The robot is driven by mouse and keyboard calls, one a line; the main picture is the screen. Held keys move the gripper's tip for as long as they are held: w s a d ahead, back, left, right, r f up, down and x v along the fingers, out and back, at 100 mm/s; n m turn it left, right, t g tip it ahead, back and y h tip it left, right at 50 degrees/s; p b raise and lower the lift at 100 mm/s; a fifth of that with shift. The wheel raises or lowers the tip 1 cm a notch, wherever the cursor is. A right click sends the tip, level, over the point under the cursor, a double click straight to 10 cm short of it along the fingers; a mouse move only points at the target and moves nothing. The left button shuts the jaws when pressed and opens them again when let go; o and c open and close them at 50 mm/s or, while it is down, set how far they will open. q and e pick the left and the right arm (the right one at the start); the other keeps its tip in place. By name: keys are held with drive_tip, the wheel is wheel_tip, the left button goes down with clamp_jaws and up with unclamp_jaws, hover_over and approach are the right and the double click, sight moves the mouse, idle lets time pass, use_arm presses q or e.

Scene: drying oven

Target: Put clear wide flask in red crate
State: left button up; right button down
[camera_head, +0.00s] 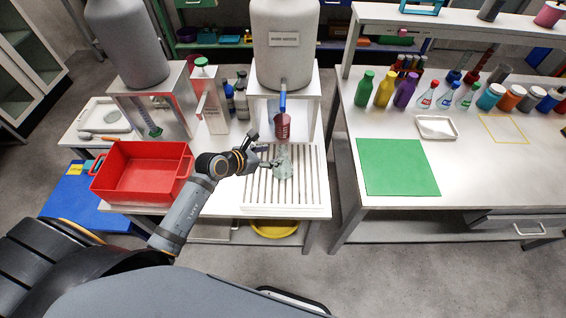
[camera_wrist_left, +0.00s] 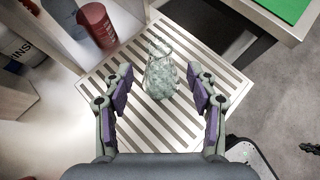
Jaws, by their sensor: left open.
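The clear wide flask (camera_head: 284,163) stands on the slatted drying rack (camera_head: 315,190). It shows as a pale greenish glass shape, also in the left wrist view (camera_wrist_left: 160,78). My left gripper (camera_head: 262,156) is at the left of the flask in the head view. In the wrist view my left gripper (camera_wrist_left: 160,92) is open, with its purple-padded fingers apart and the flask beyond and between their tips. I cannot tell whether they touch it. The red crate (camera_head: 140,188) sits on the bench left of the rack and looks empty. My right gripper is not in view.
A red beaker (camera_head: 282,128) stands under the tap of the large tank (camera_head: 284,55) behind the rack; it also shows in the wrist view (camera_wrist_left: 97,25). A green mat (camera_head: 397,167) and several bottles occupy the right bench. A gap separates the benches.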

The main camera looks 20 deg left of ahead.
sight(279, 153)
use_arm(q)
drive_tip(key=p+x, duration=0.1)
drive_tip(key=x, duration=0.6)
drive_tip(key=shift+w+d, duration=0.1)
drive_tip(key=shift+w, duration=0.05)
drive_tip(key=shift+c, duration=0.7)
clamp_jaws()
drive_tip(key=shift+r, duration=0.1)
